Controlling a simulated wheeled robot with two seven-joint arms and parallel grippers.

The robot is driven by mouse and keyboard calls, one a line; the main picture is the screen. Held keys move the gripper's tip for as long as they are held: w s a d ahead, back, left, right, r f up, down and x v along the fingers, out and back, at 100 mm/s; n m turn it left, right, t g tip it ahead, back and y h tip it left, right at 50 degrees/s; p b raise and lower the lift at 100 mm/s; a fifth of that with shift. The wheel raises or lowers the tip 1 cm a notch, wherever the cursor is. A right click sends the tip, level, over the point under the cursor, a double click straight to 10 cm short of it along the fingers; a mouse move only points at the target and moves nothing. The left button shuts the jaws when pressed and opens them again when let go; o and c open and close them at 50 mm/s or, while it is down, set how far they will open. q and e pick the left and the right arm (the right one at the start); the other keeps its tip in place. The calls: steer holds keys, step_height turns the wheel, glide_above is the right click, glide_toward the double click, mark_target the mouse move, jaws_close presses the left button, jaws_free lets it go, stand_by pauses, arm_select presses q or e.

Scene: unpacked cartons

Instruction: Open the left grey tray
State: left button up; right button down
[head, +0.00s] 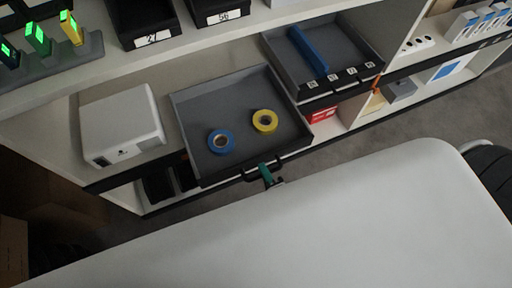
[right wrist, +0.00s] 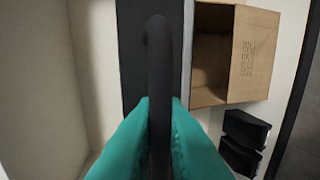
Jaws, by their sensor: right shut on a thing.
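The left grey tray (head: 190,110) is pulled out from the shelf in the head view, its front edge sticking out past the shelf. A blue tape roll (head: 221,142) and a yellow tape roll (head: 265,121) lie in it. My right gripper (head: 268,175), with teal fingers, is at the black handle (head: 250,175) on the tray's front. In the right wrist view the teal fingers (right wrist: 158,120) are shut on the dark handle bar (right wrist: 159,60). The white body in front hides most of the right arm. My left gripper is not in view.
A second grey tray (head: 345,70) with a blue bar sits to the right. A white box (head: 121,125) stands on the shelf to the left. An open cardboard box (right wrist: 235,55) and black items (right wrist: 243,140) show in the right wrist view.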

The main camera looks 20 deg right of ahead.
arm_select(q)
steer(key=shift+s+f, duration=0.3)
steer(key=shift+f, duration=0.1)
arm_select(e)
steer(key=f+v, duration=0.1)
steer(key=v, duration=0.5)
steer(key=shift+s+f, duration=0.15)
steer(key=shift+s, duration=0.1)
steer(key=c, duration=1.5)
jaws_free()
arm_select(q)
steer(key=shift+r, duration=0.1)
arm_select(e)
steer(key=shift+s, duration=0.1)
